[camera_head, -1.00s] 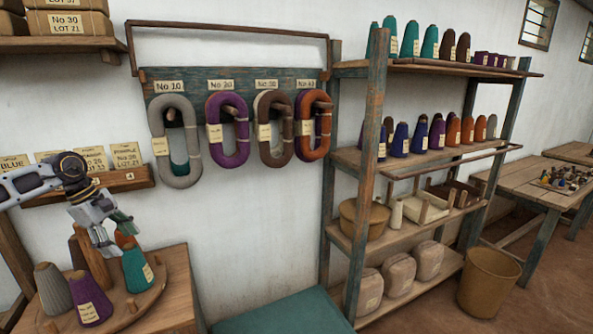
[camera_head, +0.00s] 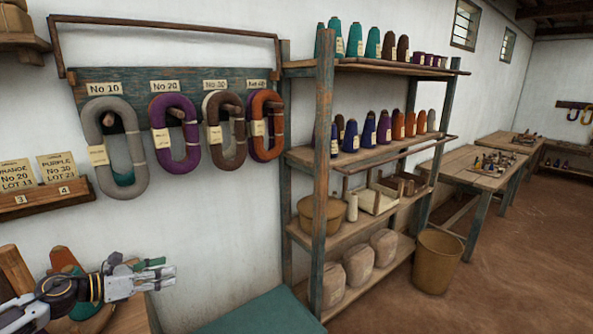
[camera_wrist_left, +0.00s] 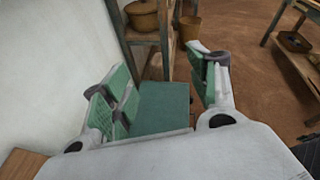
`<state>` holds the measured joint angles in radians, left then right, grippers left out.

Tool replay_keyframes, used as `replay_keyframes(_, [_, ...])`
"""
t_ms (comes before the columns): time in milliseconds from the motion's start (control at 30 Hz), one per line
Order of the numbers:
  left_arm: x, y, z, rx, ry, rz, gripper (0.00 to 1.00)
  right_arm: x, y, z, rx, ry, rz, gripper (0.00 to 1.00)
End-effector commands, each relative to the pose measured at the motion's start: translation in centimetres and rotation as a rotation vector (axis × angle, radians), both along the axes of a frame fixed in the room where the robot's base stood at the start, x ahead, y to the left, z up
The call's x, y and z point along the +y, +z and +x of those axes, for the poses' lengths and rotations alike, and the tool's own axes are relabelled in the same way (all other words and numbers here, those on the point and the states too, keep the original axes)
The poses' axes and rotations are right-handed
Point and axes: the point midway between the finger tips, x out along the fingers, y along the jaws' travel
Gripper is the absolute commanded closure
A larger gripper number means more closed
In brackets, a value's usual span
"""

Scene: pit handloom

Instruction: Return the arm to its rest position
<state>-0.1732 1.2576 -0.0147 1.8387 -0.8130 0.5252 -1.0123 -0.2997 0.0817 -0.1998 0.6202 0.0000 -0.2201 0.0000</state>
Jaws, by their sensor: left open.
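My left gripper (camera_head: 160,272) is at the lower left of the head view, its arm coming in from the left edge. It points right and is in front of the round wooden cone stand. In the left wrist view its two green-padded fingers (camera_wrist_left: 162,92) are spread apart with nothing between them. Beyond them show a flat teal surface (camera_wrist_left: 165,108) and the floor. Behind the arm, an orange cone (camera_head: 63,258) and a teal cone on the stand are partly hidden. My right gripper is in neither view.
A wooden shelf rack (camera_head: 322,170) with cones, a basket and sacks stands right of the gripper. Yarn hanks (camera_head: 115,150) hang on the wall board. A brown bin (camera_head: 437,262) stands on the floor. Work tables (camera_head: 462,168) stand at the right. The floor at lower right is clear.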

Motion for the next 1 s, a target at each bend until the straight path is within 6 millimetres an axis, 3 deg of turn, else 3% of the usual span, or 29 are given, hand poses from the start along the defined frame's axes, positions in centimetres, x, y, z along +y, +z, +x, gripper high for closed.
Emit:
replay_keyframes(367, [-2.8, -1.0, 0.7, 0.073, 0.303, -0.455, 0.41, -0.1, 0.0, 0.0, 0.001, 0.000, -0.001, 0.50])
replay_keyframes(667, [-3.1, -2.8, 0.1, 0.176, 0.562, -0.806, 0.41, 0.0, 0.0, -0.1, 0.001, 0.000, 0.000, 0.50])
replay_keyframes(1000, [-2.9, -6.3, -2.1, 0.328, 0.872, -1.185, 0.41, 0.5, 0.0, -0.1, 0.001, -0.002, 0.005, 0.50])
